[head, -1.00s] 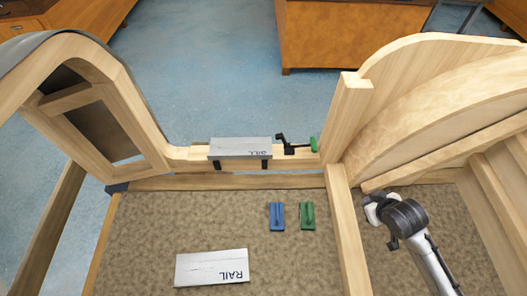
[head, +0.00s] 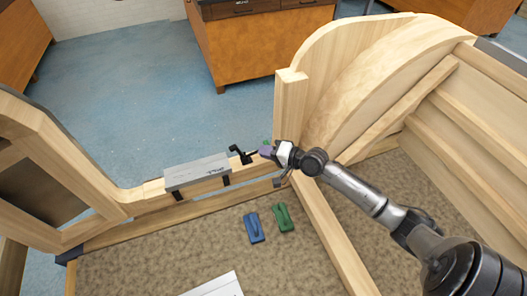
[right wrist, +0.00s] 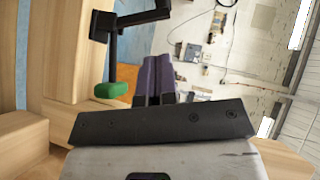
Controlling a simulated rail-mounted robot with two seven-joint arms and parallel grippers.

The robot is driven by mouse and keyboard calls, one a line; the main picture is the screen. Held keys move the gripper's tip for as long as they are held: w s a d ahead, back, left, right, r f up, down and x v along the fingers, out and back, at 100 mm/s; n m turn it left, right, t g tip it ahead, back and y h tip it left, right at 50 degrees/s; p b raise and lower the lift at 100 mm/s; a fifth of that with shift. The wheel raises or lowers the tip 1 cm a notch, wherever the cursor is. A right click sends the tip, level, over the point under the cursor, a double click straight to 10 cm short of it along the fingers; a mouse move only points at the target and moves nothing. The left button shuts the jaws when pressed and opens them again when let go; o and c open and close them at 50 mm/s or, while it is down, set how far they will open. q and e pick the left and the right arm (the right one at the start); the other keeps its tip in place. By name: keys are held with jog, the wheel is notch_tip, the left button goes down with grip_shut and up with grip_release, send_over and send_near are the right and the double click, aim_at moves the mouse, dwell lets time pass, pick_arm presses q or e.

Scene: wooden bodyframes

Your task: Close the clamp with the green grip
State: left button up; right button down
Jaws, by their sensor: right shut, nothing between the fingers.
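The black clamp (head: 240,154) sits on the wooden sill at the right end of the grey block marked SILL. Its green grip (head: 266,143) is mostly hidden behind my right gripper (head: 265,152) in the head view. In the right wrist view the green grip (right wrist: 112,90) hangs at the end of a black arm (right wrist: 112,55), beside my purple fingers (right wrist: 158,75). My right gripper is shut and empty. My left gripper is out of view.
The grey SILL block (head: 197,172) rests on the sill. A blue piece (head: 254,228) and a green piece (head: 283,217) lie on the brown carpet. A white RAIL block (head: 218,287) is cut off at the bottom. A wooden post (head: 290,105) stands beside my right gripper.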

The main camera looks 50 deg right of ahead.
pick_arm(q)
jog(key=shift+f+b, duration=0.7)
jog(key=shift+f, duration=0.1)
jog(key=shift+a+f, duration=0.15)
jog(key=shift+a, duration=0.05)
pick_arm(e)
jog(key=shift+x, duration=3.9)
